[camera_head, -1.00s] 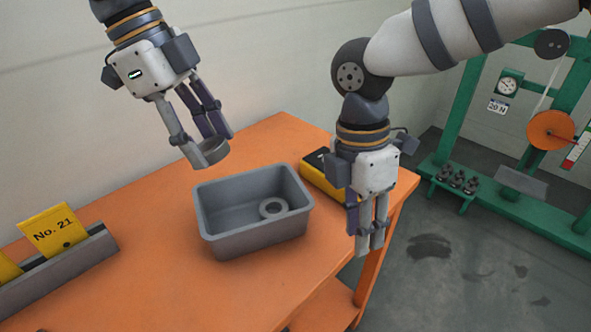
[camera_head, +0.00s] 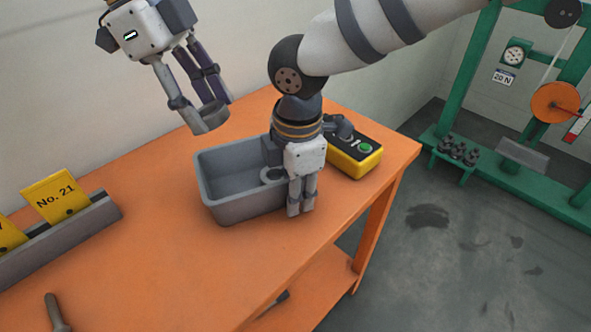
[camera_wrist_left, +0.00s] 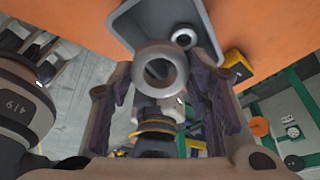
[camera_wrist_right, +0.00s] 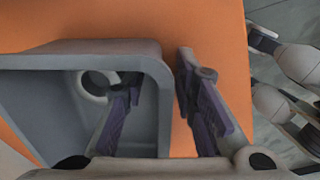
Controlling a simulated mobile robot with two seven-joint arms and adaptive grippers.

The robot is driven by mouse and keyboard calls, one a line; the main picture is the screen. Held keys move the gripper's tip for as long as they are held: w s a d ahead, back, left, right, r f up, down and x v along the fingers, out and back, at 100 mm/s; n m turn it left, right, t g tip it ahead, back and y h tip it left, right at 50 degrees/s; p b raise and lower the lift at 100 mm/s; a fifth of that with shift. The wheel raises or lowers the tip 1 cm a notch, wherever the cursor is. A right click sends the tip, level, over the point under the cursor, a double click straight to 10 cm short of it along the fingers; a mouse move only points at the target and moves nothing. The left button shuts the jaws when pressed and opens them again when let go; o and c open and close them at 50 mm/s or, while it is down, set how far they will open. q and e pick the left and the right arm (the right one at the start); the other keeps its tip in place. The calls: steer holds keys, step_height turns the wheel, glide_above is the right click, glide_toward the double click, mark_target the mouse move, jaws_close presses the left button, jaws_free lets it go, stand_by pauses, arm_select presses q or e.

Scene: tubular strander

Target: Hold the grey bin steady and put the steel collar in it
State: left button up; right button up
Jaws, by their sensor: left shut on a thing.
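The grey bin (camera_head: 228,209) stands on the orange bench, and a grey ring (camera_wrist_right: 95,88) lies on its floor. My left gripper (camera_head: 205,108) is shut on the steel collar (camera_head: 212,122), held in the air above the bin's back left side; the collar also shows in the left wrist view (camera_wrist_left: 181,72). My right gripper (camera_wrist_right: 165,95) is open at the bin's right wall. In the right wrist view one finger is inside the bin and the other outside, with gaps to the wall. In the head view this arm hides the bin's right end.
A yellow box with a green button (camera_head: 357,155) stands right of the bin, close to my right gripper. A dark handle (camera_head: 56,312) lies at the front left.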

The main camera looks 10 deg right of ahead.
steer(key=shift+f, duration=0.1)
jaws_close()
arm_select(q)
glide_above(225, 196)
steer(key=shift+w+f, duration=0.1)
steer(key=shift+f, duration=5.9)
steer(key=o, duration=1.4)
arm_select(e)
steer(key=shift+d, duration=0.1)
